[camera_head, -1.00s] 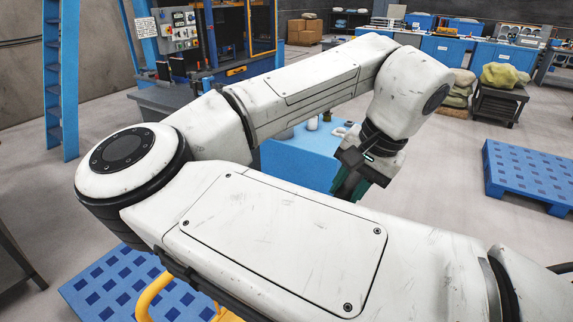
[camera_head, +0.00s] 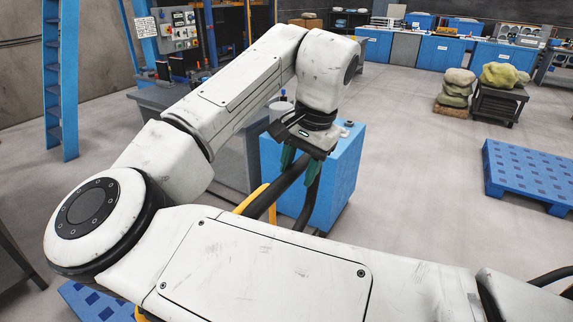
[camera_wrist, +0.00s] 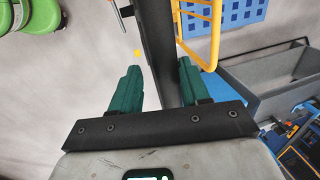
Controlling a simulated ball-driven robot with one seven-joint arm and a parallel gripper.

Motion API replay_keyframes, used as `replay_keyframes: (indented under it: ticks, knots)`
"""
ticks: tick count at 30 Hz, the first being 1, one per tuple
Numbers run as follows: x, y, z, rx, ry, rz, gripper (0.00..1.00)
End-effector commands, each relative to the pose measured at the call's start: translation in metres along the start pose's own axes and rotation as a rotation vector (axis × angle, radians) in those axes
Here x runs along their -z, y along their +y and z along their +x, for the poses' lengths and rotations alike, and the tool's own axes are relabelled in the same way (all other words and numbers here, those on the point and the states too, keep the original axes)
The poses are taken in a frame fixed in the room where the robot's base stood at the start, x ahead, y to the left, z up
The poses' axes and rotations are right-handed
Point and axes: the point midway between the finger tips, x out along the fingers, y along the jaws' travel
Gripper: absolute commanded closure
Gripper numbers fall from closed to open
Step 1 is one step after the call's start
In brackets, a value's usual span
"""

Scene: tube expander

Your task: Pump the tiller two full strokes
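My gripper (camera_head: 299,165) is at the centre of the head view, pointing down in front of a blue cabinet. Its green fingers stand apart in the wrist view (camera_wrist: 160,67). A dark bar, which looks like part of the tiller (camera_wrist: 158,35), runs between them in that picture. The bar lies close to the right finger, with a gap to the left one; contact cannot be told. In the head view the dark tiller (camera_head: 272,198) slopes down left from the fingers, beside a yellow part (camera_head: 250,202). Its lower end is hidden by my arm.
The blue cabinet (camera_head: 342,185) stands right behind my gripper. A machine with a control panel (camera_head: 177,28) is at the back left. A blue pallet (camera_head: 530,175) lies at the right, with clear floor between. A yellow frame (camera_wrist: 215,35) shows beside the bar.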

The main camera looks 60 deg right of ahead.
Motion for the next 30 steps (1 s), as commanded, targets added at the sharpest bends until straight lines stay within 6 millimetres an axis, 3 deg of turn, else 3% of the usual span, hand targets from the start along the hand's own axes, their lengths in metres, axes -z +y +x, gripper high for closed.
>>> replay_keyframes:
  ticks: [3, 12, 22, 30]
  knots:
    - [0.000, 0.000, -0.001, 0.000, 0.001, 0.001, 0.45]
    - [0.000, 0.000, -0.004, 0.001, 0.000, 0.001, 0.45]
    - [0.000, 0.000, -0.026, 0.000, 0.001, 0.001, 0.45]
    - [0.000, 0.000, -0.018, 0.000, 0.000, -0.001, 0.45]
